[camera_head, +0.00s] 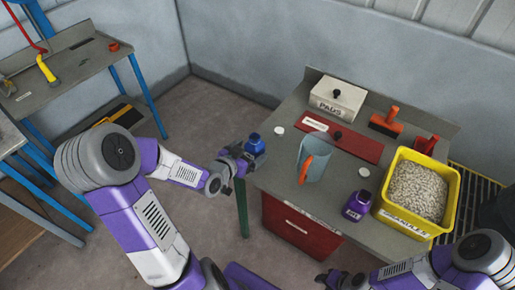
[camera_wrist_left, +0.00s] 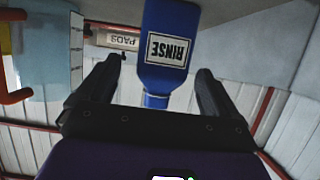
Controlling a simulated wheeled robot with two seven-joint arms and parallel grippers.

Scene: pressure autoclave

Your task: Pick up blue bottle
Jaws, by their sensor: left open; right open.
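The blue bottle (camera_head: 254,145) stands at the left edge of the workbench, partly hidden by my left gripper (camera_head: 240,160). In the left wrist view, the blue bottle (camera_wrist_left: 165,75) appears upside down with a white RINSE label. My left gripper (camera_wrist_left: 158,88) is open there, one finger on each side of the bottle's narrow end in the picture. I see gaps between both fingers and the bottle. My right gripper (camera_head: 335,279) is open and empty at the bottom of the head view, away from the bottle.
The jug stands just right of the blue bottle.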

